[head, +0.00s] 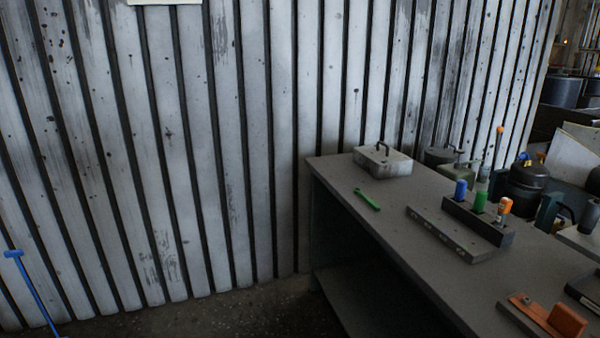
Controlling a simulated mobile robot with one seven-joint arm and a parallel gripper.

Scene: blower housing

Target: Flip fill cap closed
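I cannot pick out the fill cap with certainty. An orange block (567,321) stands up at the right end of a flat orange strip on a dark base (520,318), at the lower right of the bench; I cannot tell whether it is a cap. A dark block (478,222) on the bench holds a blue (460,189), a green (480,201) and an orange-topped piece (505,206). My gripper is not in view.
The grey workbench (350,206) runs from centre to lower right. On it are a lidded metal box (382,160), a green tool (367,200) and a long grey bar (449,238). Dark equipment (528,178) stands behind. A blue-handled pole (36,292) is at left; floor between is clear.

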